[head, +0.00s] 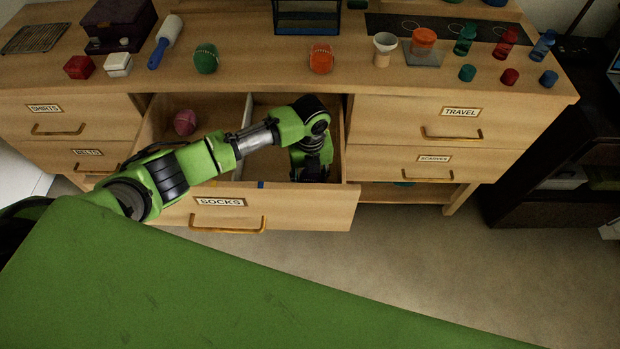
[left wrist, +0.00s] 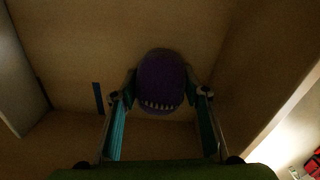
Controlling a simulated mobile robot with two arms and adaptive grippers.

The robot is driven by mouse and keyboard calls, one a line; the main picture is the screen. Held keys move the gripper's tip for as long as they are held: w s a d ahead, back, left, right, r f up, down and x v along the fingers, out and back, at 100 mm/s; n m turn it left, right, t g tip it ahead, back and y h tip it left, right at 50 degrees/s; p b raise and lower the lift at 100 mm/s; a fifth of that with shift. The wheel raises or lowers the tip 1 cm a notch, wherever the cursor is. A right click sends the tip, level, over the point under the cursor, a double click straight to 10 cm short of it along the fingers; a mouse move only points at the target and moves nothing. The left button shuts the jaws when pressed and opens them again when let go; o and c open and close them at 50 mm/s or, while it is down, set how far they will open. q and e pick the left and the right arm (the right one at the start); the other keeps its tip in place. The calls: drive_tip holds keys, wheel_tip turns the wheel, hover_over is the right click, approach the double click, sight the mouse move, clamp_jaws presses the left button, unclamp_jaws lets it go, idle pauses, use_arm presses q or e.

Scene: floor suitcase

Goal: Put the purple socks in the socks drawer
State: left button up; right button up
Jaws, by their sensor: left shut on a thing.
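The socks drawer (head: 300,208) is pulled open in the dresser's middle, with a "SOCKS" label and a brass handle on its front. A divider splits it into a left and a right compartment. My left gripper (head: 312,172) reaches down into the right compartment, and its fingers are mostly hidden by my arm in the head view. In the left wrist view my left gripper (left wrist: 160,98) is shut on the rolled purple socks (left wrist: 160,80), which have a pale zigzag pattern. The socks are inside the drawer; whether they touch its bottom I cannot tell. My right gripper is not in view.
A pink rolled sock ball (head: 185,122) lies in the drawer's left compartment. Green (head: 206,58) and orange (head: 321,59) balls, a lint roller (head: 165,41), boxes and several bottles stand on the dresser top. The drawer walls surround my left gripper closely.

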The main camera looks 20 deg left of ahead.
sight(310, 176)
use_arm(q)
drive_tip(key=shift+f, duration=0.15)
drive_tip(key=o, duration=1.2)
wheel_tip(310, 176, up, 12)
drive_tip(key=shift+r, duration=0.25)
